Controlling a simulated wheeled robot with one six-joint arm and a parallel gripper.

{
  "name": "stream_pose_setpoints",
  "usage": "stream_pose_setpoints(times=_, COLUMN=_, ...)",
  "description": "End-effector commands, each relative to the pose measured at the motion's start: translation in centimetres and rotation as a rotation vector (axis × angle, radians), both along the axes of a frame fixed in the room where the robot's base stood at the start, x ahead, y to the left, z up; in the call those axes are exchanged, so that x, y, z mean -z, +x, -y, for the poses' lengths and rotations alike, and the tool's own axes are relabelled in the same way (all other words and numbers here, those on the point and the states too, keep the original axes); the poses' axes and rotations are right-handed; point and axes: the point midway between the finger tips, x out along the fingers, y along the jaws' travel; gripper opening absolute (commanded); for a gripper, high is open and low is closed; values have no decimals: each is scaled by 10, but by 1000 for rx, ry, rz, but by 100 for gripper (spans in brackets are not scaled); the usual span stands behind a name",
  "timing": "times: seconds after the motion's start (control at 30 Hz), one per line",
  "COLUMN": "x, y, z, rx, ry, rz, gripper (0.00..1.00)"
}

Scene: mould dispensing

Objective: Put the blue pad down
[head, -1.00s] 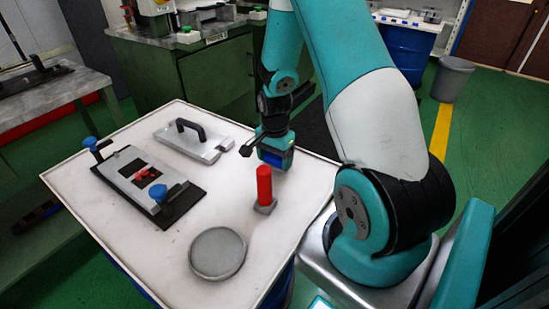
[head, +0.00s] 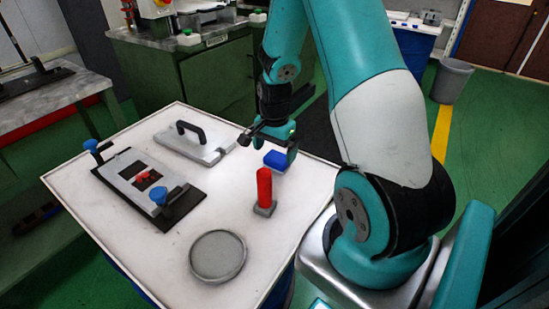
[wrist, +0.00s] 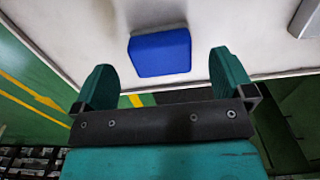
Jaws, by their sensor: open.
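The blue pad (head: 276,160) lies on the white tabletop (head: 110,225), near its far right edge. In the wrist view the pad (wrist: 160,52) is a blue block with rounded corners, lying ahead of the fingertips. My gripper (head: 268,138) is just above and behind the pad in the head view. In the wrist view my gripper (wrist: 165,72) is open, with one teal finger on each side and nothing between them. The fingers look clear of the pad.
A red-handled tool (head: 264,188) stands close in front of the pad. A round grey dish (head: 217,256), a plate with a black handle (head: 190,146) and a mould with blue knobs (head: 145,180) share the table. The table's middle is clear.

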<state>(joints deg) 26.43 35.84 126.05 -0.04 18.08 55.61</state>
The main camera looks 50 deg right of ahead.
Motion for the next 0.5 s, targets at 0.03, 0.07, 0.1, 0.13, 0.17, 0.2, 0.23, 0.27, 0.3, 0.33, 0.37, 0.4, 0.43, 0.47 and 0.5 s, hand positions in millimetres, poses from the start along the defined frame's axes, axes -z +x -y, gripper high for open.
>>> stream_pose_setpoints(times=0.03, x=-14, y=1, z=0, rx=0, ry=-2, rz=5, gripper=100)
stream_pose_setpoints(times=0.07, x=-21, y=1, z=0, rx=0, ry=-2, rz=5, gripper=100)
stream_pose_setpoints(times=0.1, x=-30, y=1, z=0, rx=0, ry=-2, rz=5, gripper=100)
stream_pose_setpoints(times=0.13, x=-37, y=1, z=0, rx=0, ry=-2, rz=4, gripper=100)
stream_pose_setpoints(times=0.17, x=-43, y=1, z=0, rx=0, ry=-2, rz=4, gripper=100)
stream_pose_setpoints(times=0.2, x=-51, y=1, z=0, rx=0, ry=-2, rz=4, gripper=100)
stream_pose_setpoints(times=0.23, x=-56, y=0, z=0, rx=0, ry=-2, rz=3, gripper=100)
stream_pose_setpoints(times=0.27, x=-61, y=0, z=0, rx=0, ry=-2, rz=3, gripper=100)
stream_pose_setpoints(times=0.3, x=-66, y=0, z=0, rx=0, ry=-2, rz=2, gripper=100)
stream_pose_setpoints(times=0.33, x=-70, y=0, z=0, rx=0, ry=-1, rz=2, gripper=100)
stream_pose_setpoints(times=0.37, x=-73, y=0, z=0, rx=0, ry=-1, rz=2, gripper=100)
stream_pose_setpoints(times=0.4, x=-76, y=0, z=0, rx=0, ry=0, rz=1, gripper=100)
stream_pose_setpoints(times=0.43, x=-78, y=0, z=0, rx=0, ry=0, rz=0, gripper=100)
stream_pose_setpoints(times=0.47, x=-79, y=0, z=0, rx=0, ry=0, rz=0, gripper=100)
stream_pose_setpoints(times=0.5, x=-81, y=0, z=0, rx=0, ry=0, rz=0, gripper=100)
